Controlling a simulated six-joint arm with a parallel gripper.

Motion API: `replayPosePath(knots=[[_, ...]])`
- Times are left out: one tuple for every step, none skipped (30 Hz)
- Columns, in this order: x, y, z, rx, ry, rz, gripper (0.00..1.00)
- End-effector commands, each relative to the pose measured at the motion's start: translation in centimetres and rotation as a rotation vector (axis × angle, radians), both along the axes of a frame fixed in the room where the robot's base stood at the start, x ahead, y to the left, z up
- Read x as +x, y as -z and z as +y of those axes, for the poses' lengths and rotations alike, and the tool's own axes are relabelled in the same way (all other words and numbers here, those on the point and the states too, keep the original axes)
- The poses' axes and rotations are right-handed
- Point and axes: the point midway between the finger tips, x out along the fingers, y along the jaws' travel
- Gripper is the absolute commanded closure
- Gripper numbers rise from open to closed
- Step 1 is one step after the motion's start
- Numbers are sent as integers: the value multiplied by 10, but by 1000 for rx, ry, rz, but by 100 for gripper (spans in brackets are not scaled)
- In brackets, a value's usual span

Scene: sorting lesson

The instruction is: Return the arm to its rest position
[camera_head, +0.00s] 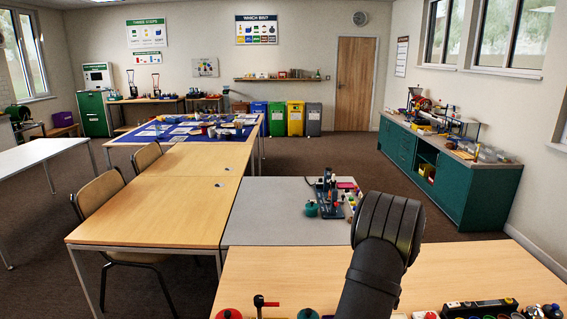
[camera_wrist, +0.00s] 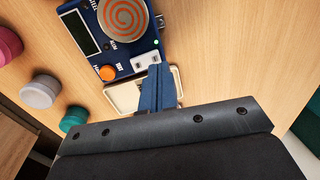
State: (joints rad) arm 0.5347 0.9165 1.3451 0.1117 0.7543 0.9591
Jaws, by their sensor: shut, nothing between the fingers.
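In the wrist view my gripper (camera_wrist: 158,72) shows as two blue fingers pressed together, shut and empty. The fingertips appear over a small cream tray (camera_wrist: 122,98), close to the lower edge of a blue device (camera_wrist: 125,60). I cannot tell the height of the fingers above them. The device has a dark display, an orange knob and an orange-and-grey spiral disc (camera_wrist: 124,18). In the head view my black arm rises at the lower right, in front of the near wooden table (camera_head: 280,272). My gripper cannot be made out there.
Pink (camera_wrist: 8,45), grey (camera_wrist: 40,92) and teal (camera_wrist: 73,119) round pieces stand left of the device. A black box (camera_head: 480,308) and several coloured pieces line the near table's front edge. A grey table (camera_head: 270,215) behind holds a blue apparatus (camera_head: 328,190). The near table's middle left is clear.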

Motion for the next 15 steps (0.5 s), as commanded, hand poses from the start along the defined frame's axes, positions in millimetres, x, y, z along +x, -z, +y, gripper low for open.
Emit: replayPosePath(knots=[[0,8,0,1,0,1,100],[0,11,0,1,0,1,100],[0,16,0,1,0,2,100],[0,18,0,1,0,2,100],[0,21,0,0,0,1,100],[0,23,0,0,0,0,100],[0,24,0,0,0,0,100],[0,25,0,-1,0,0,100],[0,25,0,-1,0,-1,100],[0,23,0,-1,0,-1,100],[0,23,0,-1,0,-1,100],[0,23,0,-1,0,-1,100],[0,23,0,-1,0,-1,100],[0,23,0,-1,0,-1,100],[0,23,0,-1,0,-1,100]])
